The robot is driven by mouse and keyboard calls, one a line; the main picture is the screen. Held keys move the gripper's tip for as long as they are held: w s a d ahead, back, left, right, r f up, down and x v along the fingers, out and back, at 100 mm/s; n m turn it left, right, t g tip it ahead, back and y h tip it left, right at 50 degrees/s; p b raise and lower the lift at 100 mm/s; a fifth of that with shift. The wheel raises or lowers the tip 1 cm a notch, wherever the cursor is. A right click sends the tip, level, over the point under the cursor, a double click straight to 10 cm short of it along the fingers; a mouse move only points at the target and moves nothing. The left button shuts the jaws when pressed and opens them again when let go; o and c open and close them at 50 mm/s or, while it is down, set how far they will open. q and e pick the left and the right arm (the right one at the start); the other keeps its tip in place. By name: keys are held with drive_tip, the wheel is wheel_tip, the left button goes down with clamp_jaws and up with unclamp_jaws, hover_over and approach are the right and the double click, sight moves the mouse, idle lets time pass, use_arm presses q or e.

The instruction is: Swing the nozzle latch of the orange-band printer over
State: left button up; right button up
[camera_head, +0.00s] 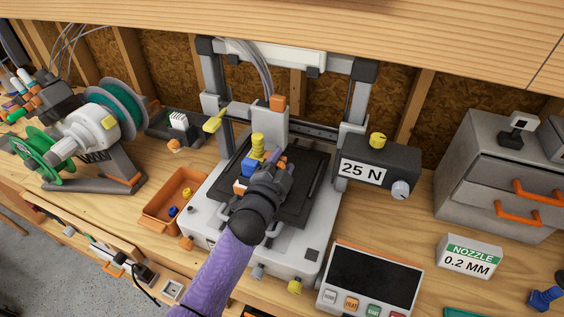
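The printer (300,258) stands in the middle of the bench, with a white base, a grey frame and a dark bed (312,190). Its print head (271,125) carries an orange block (277,103) on top. A yellow ribbed part (257,143) shows just below the head, and a yellow lever (213,122) sticks out at the left upright. I cannot tell which of these is the nozzle latch. My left gripper (272,168) is over the bed, just below the head, close to the yellow part and a blue piece. Its fingertips are small and partly hidden, so its opening is unclear. My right gripper is out of view.
An orange bin (153,213) and a green spool stand (112,180) are to the left. A grey box marked 25 N (375,192), a control panel (368,310), a nozzle box (468,257) and a drawer cabinet (470,185) are to the right. A wooden shelf overhangs the back.

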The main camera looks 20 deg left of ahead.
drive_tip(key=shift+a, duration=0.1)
use_arm(q)
drive_tip(key=shift+s, duration=0.25)
drive_tip(key=s, duration=0.9)
drive_tip(key=shift+s+a+p, duration=0.15)
drive_tip(key=shift+s+p, duration=0.05)
drive_tip(key=shift+p, duration=0.25)
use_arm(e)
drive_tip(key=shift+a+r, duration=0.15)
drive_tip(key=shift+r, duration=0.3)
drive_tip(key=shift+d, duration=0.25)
